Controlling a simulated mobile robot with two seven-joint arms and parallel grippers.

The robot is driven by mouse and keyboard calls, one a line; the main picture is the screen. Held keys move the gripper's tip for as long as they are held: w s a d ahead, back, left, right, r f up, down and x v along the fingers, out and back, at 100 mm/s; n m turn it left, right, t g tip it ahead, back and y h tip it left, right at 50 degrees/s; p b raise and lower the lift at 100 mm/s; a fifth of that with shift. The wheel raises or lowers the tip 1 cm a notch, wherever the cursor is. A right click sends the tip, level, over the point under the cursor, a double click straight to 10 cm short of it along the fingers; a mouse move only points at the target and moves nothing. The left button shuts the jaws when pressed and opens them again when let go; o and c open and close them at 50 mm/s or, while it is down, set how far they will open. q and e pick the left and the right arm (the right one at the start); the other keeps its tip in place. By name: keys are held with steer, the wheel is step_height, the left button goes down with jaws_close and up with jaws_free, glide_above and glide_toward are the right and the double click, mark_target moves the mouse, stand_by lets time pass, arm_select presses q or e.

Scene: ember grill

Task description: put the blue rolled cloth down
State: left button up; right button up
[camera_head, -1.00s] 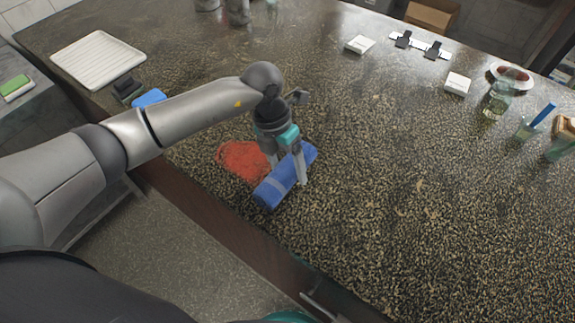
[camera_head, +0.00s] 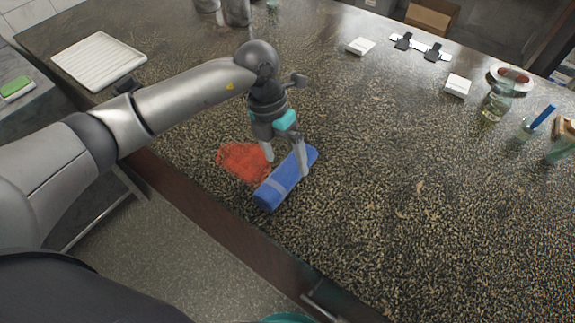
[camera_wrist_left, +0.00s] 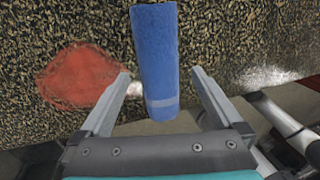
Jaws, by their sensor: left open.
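The blue rolled cloth (camera_head: 283,184) lies on the dark speckled counter, beside a red patch, with a paler band near its near end. My left gripper (camera_head: 286,168) is above the cloth, with its open fingers on either side of it. In the left wrist view the cloth (camera_wrist_left: 156,60) lies between the two spread fingertips (camera_wrist_left: 160,78), with a gap on each side. My right gripper is not in view.
The red patch (camera_head: 243,161) is flat on the counter (camera_head: 400,200), left of the cloth. A white ribbed tray (camera_head: 98,60) is at the far left. A glass (camera_head: 496,103) and small white boxes stand at the far right. The counter's right middle is clear.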

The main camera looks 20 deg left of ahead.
arm_select(q)
steer(key=v, duration=0.8)
steer(key=shift+r, duration=0.15)
